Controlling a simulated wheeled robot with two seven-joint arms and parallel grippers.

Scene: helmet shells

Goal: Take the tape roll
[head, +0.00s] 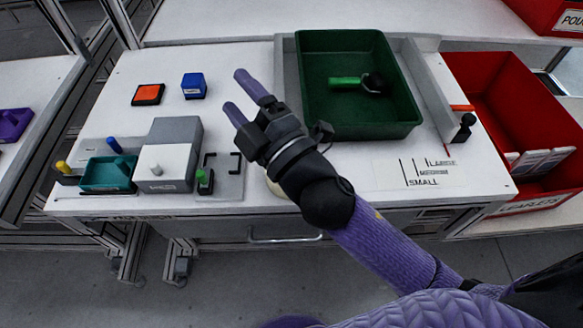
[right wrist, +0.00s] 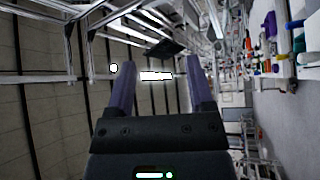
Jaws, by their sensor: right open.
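My right gripper (head: 236,92) is open and empty, raised over the middle of the table, its two purple fingers pointing to the upper left. In the right wrist view its fingers (right wrist: 160,66) stand apart with nothing between them. A rounded cream-coloured edge (head: 277,190) shows beside and behind my right wrist near the table's front edge. It may be the tape roll, but my arm hides most of it. No other thing in view is clearly a tape roll. My left gripper is not in view.
A green tray (head: 312,119) holds a green-handled tool (head: 345,82) with a dark round head. A red bin (head: 497,91) is at the right. Orange (head: 148,95) and blue (head: 194,84) blocks lie left. Grey-white boxes (head: 166,163) and a teal tray (head: 106,177) stand front left.

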